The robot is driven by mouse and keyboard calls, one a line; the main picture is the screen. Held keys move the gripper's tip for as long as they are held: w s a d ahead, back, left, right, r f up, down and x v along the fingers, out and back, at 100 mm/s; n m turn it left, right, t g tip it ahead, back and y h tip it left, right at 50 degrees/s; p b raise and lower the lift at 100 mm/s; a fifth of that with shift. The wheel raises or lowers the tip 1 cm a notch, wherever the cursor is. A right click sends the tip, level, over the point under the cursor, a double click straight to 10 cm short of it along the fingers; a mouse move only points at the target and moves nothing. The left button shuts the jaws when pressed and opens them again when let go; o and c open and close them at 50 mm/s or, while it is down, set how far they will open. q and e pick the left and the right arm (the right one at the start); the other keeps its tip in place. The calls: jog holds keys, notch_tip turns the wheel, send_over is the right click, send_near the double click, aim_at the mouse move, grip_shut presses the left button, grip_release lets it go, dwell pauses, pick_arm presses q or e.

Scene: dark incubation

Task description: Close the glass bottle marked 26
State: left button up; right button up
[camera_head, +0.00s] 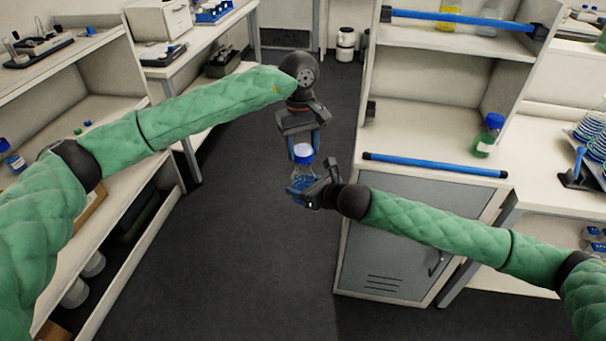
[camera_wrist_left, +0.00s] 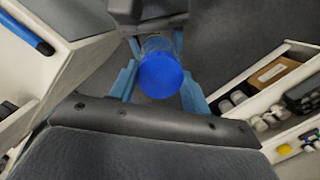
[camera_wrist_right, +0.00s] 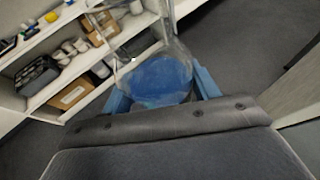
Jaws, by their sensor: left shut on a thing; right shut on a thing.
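A clear glass bottle (camera_head: 302,186) is held upright in mid-air between my arms, in the middle of the head view. My right gripper (camera_head: 308,190) is shut on its body from the right. A blue cap (camera_head: 303,151) is at the top of the bottle, and my left gripper (camera_head: 304,142) is shut on it from above. In the left wrist view the round cap (camera_wrist_left: 160,74) sits between the two blue fingers, hiding most of the bottle. In the right wrist view the bottle (camera_wrist_right: 155,78) looks blue between the fingers. I cannot read a number or tell how tightly the cap sits.
Another blue-capped bottle (camera_head: 488,136) stands on the bench at the right, above a grey cabinet (camera_head: 385,245) with a blue rail (camera_head: 434,165). Shelves (camera_head: 105,100) line the left. The dark floor (camera_head: 255,240) below the held bottle is clear.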

dwell(0.4)
pick_arm(q)
jog(key=shift+f, duration=0.9)
jog(key=shift+f, duration=0.55)
pick_arm(e)
grip_shut()
pick_arm(q)
jog(key=m, duration=0.4)
jog(key=m+y, duration=0.1)
jog(key=m, duration=1.1)
jog(key=shift+t+y, duration=0.3)
jog(key=shift+t, duration=0.1)
jog(key=shift+w, duration=0.1)
